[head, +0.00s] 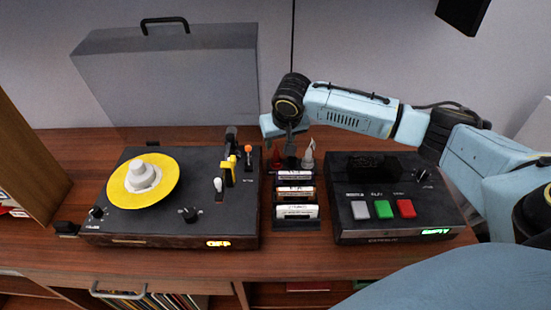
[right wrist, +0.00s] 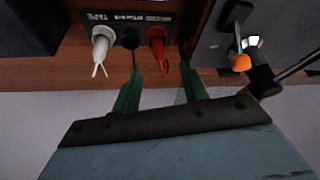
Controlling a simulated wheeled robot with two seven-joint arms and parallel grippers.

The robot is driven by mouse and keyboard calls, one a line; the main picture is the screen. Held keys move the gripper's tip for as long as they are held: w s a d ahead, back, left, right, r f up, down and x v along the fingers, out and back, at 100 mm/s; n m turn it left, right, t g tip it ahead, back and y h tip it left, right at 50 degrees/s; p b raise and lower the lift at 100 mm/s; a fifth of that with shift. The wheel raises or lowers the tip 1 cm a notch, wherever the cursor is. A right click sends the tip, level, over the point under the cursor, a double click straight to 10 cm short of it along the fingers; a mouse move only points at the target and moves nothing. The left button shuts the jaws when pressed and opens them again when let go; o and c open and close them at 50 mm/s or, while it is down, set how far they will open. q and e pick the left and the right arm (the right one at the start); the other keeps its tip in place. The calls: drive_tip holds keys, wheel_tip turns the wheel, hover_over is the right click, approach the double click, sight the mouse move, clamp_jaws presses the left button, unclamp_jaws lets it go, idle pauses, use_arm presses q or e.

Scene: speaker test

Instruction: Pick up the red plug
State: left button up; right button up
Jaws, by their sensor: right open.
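The red plug (right wrist: 156,38) is seated in a dark box marked TAPE (right wrist: 125,17), with its end pointing toward my gripper. It also shows in the head view (head: 277,159), behind the cassette rack. A white plug (right wrist: 102,42) with two thin wire-like ends is in the same box, and shows in the head view (head: 308,158). My right gripper (right wrist: 160,70) is open and empty, with its green fingertips on either side of the red plug's end in the picture. I cannot tell if they touch it. My left gripper is not in view.
A turntable (head: 110,215) with a yellow disc stands at left; its orange-tipped lever (right wrist: 240,62) is near my right gripper. A tape deck (head: 345,205) with coloured buttons stands at right. A cassette rack (head: 297,224) stands between them. A grey lid (head: 170,80) is behind.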

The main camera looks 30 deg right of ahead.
sight(277, 152)
drive_tip(key=x, duration=0.3)
drive_tip(key=shift+w+d+f+b, duration=0.1)
drive_tip(key=shift+f+b, duration=0.05)
drive_tip(key=shift+b, duration=0.15)
drive_tip(key=x, duration=0.2)
drive_tip(key=shift+w+d+f+b, duration=0.15)
drive_tip(key=shift+w+f+b, duration=0.05)
drive_tip(key=shift+f+b, duration=0.15)
drive_tip(key=shift+w+f, duration=0.15)
drive_tip(key=shift+f, duration=0.25)
drive_tip(key=shift+c, duration=0.6)
clamp_jaws()
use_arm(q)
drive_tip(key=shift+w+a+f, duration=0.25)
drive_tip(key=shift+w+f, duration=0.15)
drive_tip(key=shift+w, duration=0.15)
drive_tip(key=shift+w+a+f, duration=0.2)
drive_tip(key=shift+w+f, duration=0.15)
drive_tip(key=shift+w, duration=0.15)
